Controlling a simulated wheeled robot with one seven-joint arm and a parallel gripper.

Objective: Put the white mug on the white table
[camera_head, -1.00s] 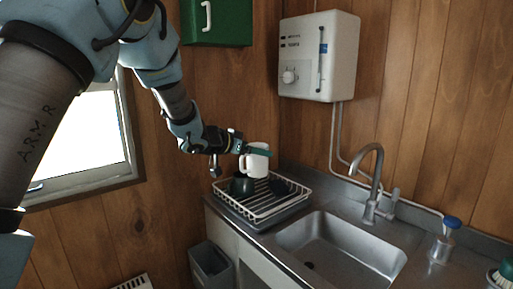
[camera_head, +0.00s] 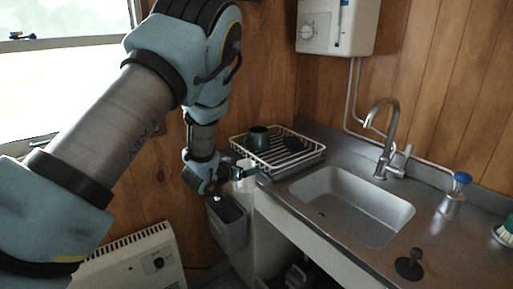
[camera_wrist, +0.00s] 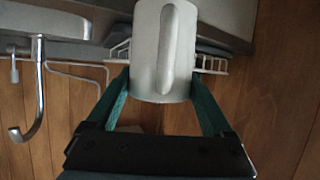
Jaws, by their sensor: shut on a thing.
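The white mug (camera_head: 245,166) is held by my gripper (camera_head: 238,175) beside the left end of the drying rack, in front of the counter's end. In the wrist view the white mug (camera_wrist: 178,50) sits between the two green fingers of my gripper (camera_wrist: 160,82), which are shut on its sides. Its handle faces the wrist camera. In the head view the mug is small and partly hidden by my gripper. No white table shows in either view.
The drying rack (camera_head: 312,157) holds a dark mug (camera_head: 259,138). A sink (camera_head: 350,205) with a tap (camera_head: 392,140) is to the right. A grey bin (camera_head: 228,226) is below my gripper. A white heater (camera_head: 140,266) stands at the lower left wall.

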